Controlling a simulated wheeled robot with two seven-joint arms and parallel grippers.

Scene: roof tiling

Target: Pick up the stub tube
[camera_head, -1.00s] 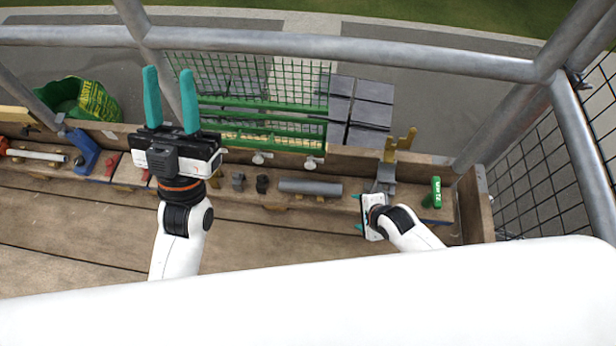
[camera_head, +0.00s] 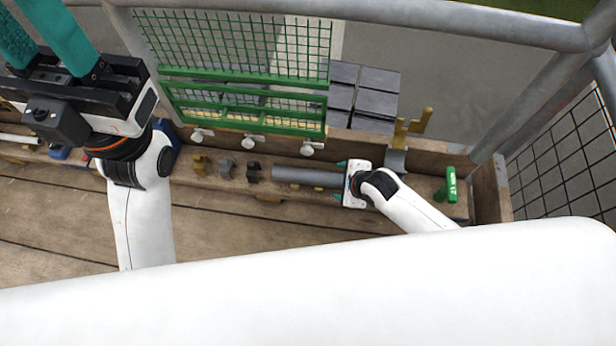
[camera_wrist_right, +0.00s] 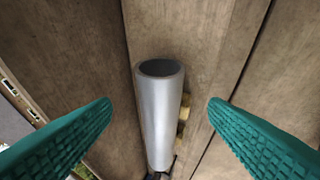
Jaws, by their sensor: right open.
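The stub tube (camera_head: 300,177) is a smooth grey cylinder lying along the wooden ledge in the head view. In the right wrist view the tube (camera_wrist_right: 160,112) runs lengthwise between the two teal fingers, its open hollow end facing up the picture. My right gripper (camera_head: 339,181) is open at the tube's right end, with a finger on each side. In the wrist view gaps show between the fingers and the tube. The gripper body hides the tube's right end in the head view. My left gripper (camera_head: 38,28) is open and empty at the upper left, its fingertips cut off.
Several small brackets (camera_head: 226,167) stand left of the tube. Green mesh (camera_head: 245,90) and grey tiles (camera_head: 375,90) lie behind the ledge. The plank deck (camera_head: 225,230) in front is clear.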

